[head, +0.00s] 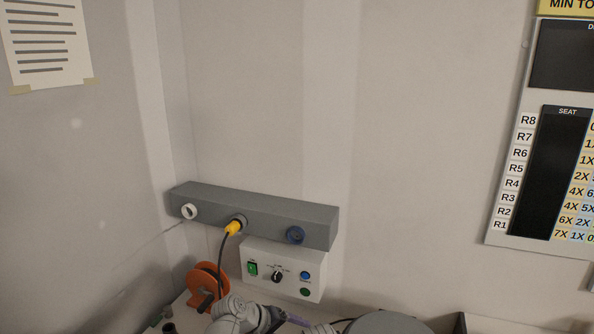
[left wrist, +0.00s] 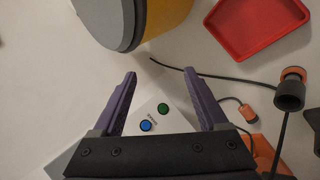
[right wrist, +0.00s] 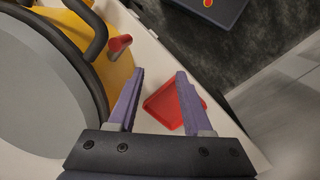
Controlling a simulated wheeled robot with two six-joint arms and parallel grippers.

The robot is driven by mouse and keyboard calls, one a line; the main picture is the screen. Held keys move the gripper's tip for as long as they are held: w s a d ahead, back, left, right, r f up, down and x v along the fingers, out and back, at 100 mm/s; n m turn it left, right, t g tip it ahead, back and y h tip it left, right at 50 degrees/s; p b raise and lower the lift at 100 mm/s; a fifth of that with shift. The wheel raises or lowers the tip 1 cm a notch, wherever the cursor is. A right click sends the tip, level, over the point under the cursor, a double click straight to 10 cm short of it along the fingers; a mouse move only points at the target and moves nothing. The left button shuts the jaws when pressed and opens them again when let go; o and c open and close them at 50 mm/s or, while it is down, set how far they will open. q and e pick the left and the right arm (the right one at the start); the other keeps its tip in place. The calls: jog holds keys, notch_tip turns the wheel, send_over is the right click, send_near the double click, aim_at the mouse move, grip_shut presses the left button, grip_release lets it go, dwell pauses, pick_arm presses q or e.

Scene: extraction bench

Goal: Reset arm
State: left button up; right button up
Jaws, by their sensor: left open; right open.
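My left gripper (left wrist: 159,74) is open with its purple fingers spread and nothing between them. In the left wrist view, the white control box (left wrist: 158,112) with a green and a blue button shows beyond and between the fingers. In the head view, part of a grey arm and a purple finger show at the bottom edge, below the control box (head: 284,270). My right gripper (right wrist: 160,73) is open and empty in the right wrist view. A red tray (right wrist: 165,108) lies beyond its fingers, partly hidden by the right one. The right gripper cannot be made out in the head view.
A grey rail (head: 265,212) on the wall holds a yellow plug (head: 233,228) with a dark cable. An orange reel (head: 208,279) stands left of the control box. A large round grey-topped yellow vessel (right wrist: 50,90) is left of my right gripper. A dark cable (left wrist: 230,78) crosses the bench.

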pick_arm(q)
jog(key=s+a+f+m+g+y, duration=0.2)
jog(key=s+f+m+y, duration=0.1)
jog(key=s, duration=0.5)
jog(key=s+a+f+m+g+y, duration=0.2)
jog(key=s+f+m+g+y, duration=0.1)
jog(key=s+y, duration=0.3)
jog(key=shift+s+m, duration=0.85)
jog(key=shift+m, duration=0.05)
jog(key=shift+f, duration=0.1)
